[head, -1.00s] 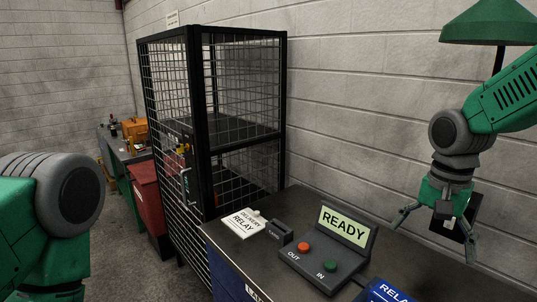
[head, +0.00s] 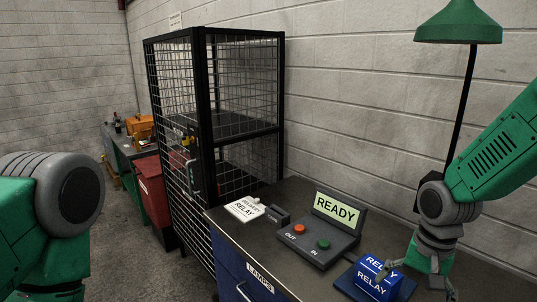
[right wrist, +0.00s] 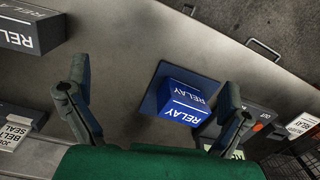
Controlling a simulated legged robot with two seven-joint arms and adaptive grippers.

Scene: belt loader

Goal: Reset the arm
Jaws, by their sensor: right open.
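My right gripper (head: 415,283) is at the lower right of the head view, low over the bench and beside a blue relay box (head: 372,284). Its fingers are spread, with nothing between them. In the right wrist view the open fingers of my right gripper (right wrist: 155,85) stand on both sides of the picture, and the blue relay box (right wrist: 182,100) on its dark blue pad shows beyond them. The box appears apart from the fingers. My left arm's grey joint shows at the left of the head view, but its gripper is out of the picture.
A control box (head: 320,243) with a READY screen and OUT and IN buttons stands on the dark bench (head: 232,232). A white delivery relay card (head: 244,209) lies left of it. A mesh cage (head: 215,120) stands behind. A green lamp (head: 458,24) rises at right.

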